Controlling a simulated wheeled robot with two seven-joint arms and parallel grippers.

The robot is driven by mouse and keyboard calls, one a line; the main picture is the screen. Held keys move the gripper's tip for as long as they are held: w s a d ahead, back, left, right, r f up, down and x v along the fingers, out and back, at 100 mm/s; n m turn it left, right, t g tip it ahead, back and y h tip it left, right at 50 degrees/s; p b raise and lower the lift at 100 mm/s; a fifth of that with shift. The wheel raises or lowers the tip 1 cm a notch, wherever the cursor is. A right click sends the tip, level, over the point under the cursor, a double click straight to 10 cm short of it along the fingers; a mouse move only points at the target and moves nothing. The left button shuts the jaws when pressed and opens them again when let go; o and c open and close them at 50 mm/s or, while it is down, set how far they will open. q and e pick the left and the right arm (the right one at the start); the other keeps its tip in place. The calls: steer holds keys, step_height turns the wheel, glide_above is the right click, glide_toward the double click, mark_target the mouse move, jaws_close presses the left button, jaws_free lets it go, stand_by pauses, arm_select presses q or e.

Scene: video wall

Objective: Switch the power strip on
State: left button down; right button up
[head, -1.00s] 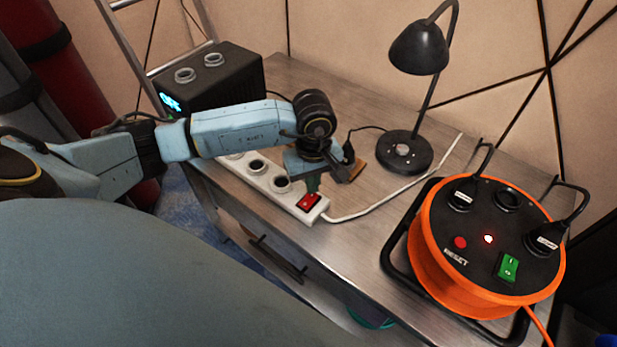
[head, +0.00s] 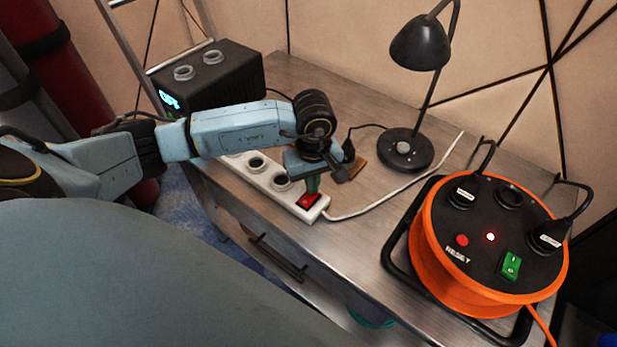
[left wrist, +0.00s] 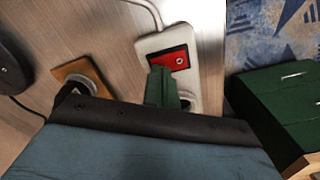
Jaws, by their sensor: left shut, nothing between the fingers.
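The white power strip (head: 258,178) lies on the metal-topped cabinet, with a row of round sockets and a red rocker switch (head: 309,202) at its near end. In the left wrist view the red switch (left wrist: 172,60) shows with a small round mark on it. My left gripper (head: 312,190) is shut and empty, pointing down at the switch. In the left wrist view its green fingertips (left wrist: 161,86) overlap the switch's edge; I cannot tell whether they touch it. The right gripper is not in view.
A black desk lamp (head: 405,149) stands behind the gripper. An orange cable reel (head: 440,275) with a lit red light and green switch is at right. A black box (head: 225,80) with a lit display is at back left. A white cable (head: 395,200) crosses the top.

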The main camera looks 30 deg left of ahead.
arm_select(q)
steer(key=shift+f+b, duration=0.4)
steer(key=shift+f, duration=0.1)
steer(key=shift+r+p, duration=2.15)
steer(key=shift+r, duration=1.4)
